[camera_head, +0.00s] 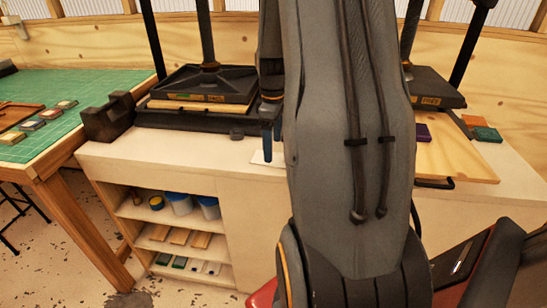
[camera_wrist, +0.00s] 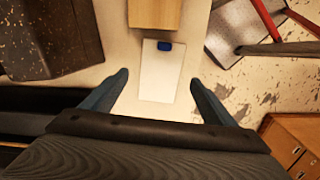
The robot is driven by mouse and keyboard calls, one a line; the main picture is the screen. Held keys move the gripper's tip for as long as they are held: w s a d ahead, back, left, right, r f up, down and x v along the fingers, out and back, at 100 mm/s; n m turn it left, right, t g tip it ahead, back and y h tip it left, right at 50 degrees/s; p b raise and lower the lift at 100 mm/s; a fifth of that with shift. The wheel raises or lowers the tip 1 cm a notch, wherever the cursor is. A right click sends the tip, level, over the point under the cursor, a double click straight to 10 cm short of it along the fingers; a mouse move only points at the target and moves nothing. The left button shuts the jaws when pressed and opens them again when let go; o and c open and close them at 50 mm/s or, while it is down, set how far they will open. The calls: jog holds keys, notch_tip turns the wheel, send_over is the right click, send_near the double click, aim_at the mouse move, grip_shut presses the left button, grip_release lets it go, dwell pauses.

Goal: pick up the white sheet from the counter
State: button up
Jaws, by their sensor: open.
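The white sheet (camera_wrist: 161,80) lies flat on the pale counter (camera_wrist: 112,50), near its edge, in the wrist view. In the head view only a corner of the sheet (camera_head: 262,158) shows, the rest hidden by my arm. My gripper (camera_wrist: 159,78) is open, with one finger on each side of the sheet in the wrist picture. The fingers look empty, and their height above the counter is unclear. In the head view my gripper (camera_head: 271,150) points down over the counter, partly hidden by my arm.
A dark press (camera_head: 205,85) stands on the left of the counter, another (camera_head: 432,92) on the right. A wooden board (camera_head: 450,160) lies right of my arm. A dark holder (camera_head: 108,118) sits at the counter's left end, beside a green-topped table (camera_head: 95,90).

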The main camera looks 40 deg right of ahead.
jog(key=shift+f+p, duration=0.3)
jog(key=shift+f, duration=1.3)
jog(key=c, duration=1.1)
